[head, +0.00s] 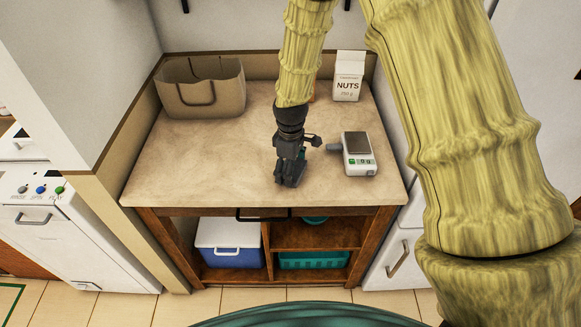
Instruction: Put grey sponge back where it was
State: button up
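My gripper (290,178) points down over the front middle of the beige countertop (215,150). Its dark fingers are small in the view, and I cannot tell whether they are open or shut or whether anything is between them. A small grey piece (333,147) shows between my gripper and the scale, at the scale's left edge. It may be the grey sponge, but it is too small to be sure. No other grey sponge can be made out.
A kitchen scale (359,152) stands right of my gripper. A nuts carton (348,76) stands at the back right and a tan bag (201,88) at the back left. Below are a blue and white cooler (230,243) and a teal basket (312,260). The counter's left front is clear.

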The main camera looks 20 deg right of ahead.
jog(key=o, duration=0.9)
jog(key=shift+o, duration=0.2)
notch_tip(320, 180, up, 12)
jog(key=b, duration=0.3)
jog(key=shift+r, duration=0.15)
